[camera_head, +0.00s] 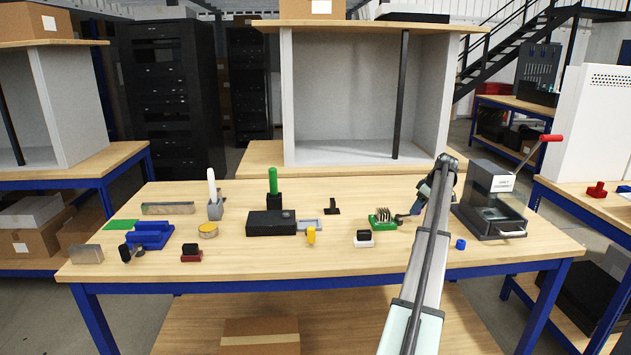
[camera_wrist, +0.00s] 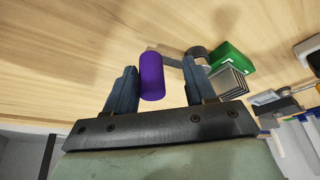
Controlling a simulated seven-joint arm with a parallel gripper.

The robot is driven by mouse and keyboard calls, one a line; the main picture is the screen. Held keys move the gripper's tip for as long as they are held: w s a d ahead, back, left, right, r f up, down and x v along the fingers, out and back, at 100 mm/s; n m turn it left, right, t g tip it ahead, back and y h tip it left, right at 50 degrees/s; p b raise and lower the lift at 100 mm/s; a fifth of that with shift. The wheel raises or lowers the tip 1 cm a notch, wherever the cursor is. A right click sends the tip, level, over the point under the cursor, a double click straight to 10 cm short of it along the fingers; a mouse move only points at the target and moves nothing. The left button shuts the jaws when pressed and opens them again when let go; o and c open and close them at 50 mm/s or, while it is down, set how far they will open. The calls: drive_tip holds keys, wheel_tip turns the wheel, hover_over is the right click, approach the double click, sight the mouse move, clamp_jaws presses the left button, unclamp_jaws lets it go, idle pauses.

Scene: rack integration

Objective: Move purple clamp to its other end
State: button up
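The purple clamp (camera_wrist: 152,76) shows in the wrist view as a short purple cylinder between my two fingers. A thin grey bar (camera_wrist: 174,61) runs from beside it to a dark grey round piece (camera_wrist: 198,52). My gripper (camera_wrist: 160,82) is open around the purple part. The left finger is close to it, and a gap shows on the right; I cannot tell whether the left finger touches. In the head view my gripper (camera_head: 419,203) is low over the table, just right of the green holder, and mostly hides the purple clamp. A round grey end (camera_head: 399,219) shows beside it.
The green holder (camera_head: 382,222) with upright metal pieces stands close left; it also shows in the wrist view (camera_wrist: 233,58). A grey machine with a red-handled lever (camera_head: 490,195) stands right. A blue piece (camera_head: 460,244) and a black-and-white block (camera_head: 363,239) lie in front.

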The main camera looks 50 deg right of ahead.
drive_tip(key=w+v, duration=0.1)
drive_tip(key=v, duration=1.2)
drive_tip(key=w+a+f+n+g+h, duration=0.1)
drive_tip(key=w+a, duration=0.6)
drive_tip(key=w, duration=0.5)
drive_tip(key=w+a+f+n+g, duration=0.1)
drive_tip(key=w+a+g, duration=0.1)
drive_tip(key=w+a, duration=0.6)
drive_tip(key=w+a+f+n+g+h, duration=0.1)
drive_tip(key=w+a, duration=0.6)
drive_tip(key=w, duration=0.9)
drive_tip(key=shift+w+a+g+h, duration=0.3)
drive_tip(key=shift+g, duration=0.2)
